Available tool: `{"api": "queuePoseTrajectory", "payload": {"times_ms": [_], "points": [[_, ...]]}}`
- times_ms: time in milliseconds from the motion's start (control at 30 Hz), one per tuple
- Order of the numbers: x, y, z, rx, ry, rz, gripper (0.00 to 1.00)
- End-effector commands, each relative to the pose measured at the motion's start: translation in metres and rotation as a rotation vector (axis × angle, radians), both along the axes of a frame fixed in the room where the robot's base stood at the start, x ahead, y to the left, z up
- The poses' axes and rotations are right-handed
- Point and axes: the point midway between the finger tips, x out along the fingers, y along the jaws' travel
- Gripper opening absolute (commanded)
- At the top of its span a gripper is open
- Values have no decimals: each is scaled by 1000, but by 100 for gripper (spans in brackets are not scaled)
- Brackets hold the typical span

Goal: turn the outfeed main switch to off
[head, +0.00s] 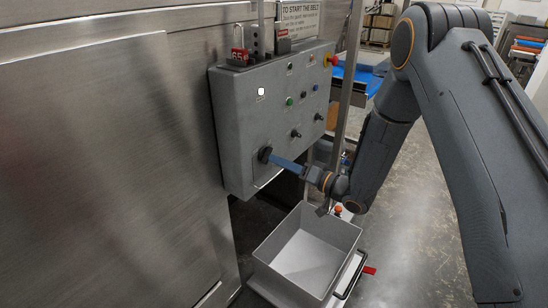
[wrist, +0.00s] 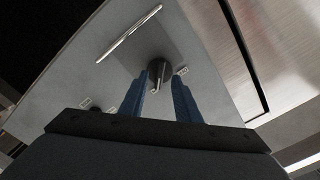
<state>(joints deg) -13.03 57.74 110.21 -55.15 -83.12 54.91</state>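The main switch is a dark rotary knob (head: 265,154) low on the front of the grey control box (head: 236,128). In the wrist view the knob (wrist: 159,72) sits on a grey plate, with a small white label to its right. My gripper (head: 275,160) points at the knob from the right in the head view. In the wrist view its two blue fingers are apart, and their tips (wrist: 160,78) lie on either side of the knob's lower part. I cannot tell whether they touch it. The label's text is too small to read.
Above the knob the box carries a white square light (head: 261,91), a green button (head: 289,101), smaller selectors and a red emergency stop (head: 331,60). A red padlock (head: 240,54) hangs on top. A grey open bin (head: 268,262) stands below my gripper. A steel wall fills the left.

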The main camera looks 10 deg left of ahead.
Motion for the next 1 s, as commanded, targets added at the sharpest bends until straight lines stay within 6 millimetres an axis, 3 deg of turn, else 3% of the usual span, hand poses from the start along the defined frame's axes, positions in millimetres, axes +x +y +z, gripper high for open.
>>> {"api": "queuePoseTrajectory", "payload": {"times_ms": [200,533,733,1000], "points": [[8,21,0,-1,1,0,30],[11,25,0,-2,0,-1,30],[11,24,0,-2,0,-1,0],[11,25,-1,-6,-11,-1,0]]}}
